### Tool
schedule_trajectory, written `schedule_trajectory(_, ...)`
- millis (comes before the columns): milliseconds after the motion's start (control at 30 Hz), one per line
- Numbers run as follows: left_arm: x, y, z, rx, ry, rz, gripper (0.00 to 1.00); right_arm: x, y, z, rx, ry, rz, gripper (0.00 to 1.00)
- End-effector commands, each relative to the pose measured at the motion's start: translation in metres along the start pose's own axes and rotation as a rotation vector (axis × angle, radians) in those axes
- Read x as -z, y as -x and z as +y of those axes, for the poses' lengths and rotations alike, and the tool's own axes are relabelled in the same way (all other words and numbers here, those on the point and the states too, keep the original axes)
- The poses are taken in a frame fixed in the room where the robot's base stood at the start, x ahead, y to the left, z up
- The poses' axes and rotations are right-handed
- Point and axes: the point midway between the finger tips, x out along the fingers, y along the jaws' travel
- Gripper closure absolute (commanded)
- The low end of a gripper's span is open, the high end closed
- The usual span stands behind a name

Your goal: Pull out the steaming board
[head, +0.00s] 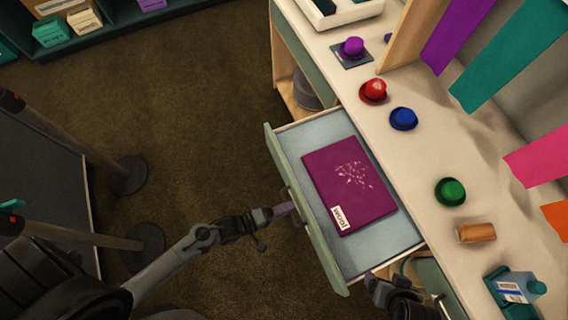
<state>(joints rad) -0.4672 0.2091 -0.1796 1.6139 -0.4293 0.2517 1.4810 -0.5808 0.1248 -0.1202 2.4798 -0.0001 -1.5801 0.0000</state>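I cannot pick out a surface that is clearly the steaming board. A drawer (375,262) with a pale blue inside stands open under the counter, and a purple flat book or folder (325,190) with a white label lies in it. My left gripper (284,209) is at the dark handle (296,207) on the drawer's green front. Its fingers look close together, but whether they grip the handle is unclear. My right gripper (376,284) is by the drawer's near right corner, partly cut off by the bottom edge; its fingers are not clear.
Barrier posts (143,245) stand at left. Brown carpet (200,110) is clear between.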

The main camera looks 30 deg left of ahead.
Motion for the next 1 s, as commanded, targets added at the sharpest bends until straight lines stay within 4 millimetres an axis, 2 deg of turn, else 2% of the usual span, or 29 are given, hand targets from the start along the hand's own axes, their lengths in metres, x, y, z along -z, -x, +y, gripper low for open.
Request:
schedule_trajectory(267, 0.0, 0.0, 0.0, 0.001, 0.0, 0.0, 0.62, 0.0, 0.0, 0.0, 0.001, -0.002, 0.0, 0.17)
schedule_trajectory(433, 0.0, 0.01, 0.0, 0.002, 0.0, 0.0, 0.62, 0.001, 0.002, -0.001, 0.004, -0.005, 0.001, 0.17)
schedule_trajectory(1000, 0.0, 0.096, 0.0, 0.003, 0.001, -0.001, 0.62, 0.006, 0.017, -0.001, 0.005, -0.007, 0.002, 0.17)
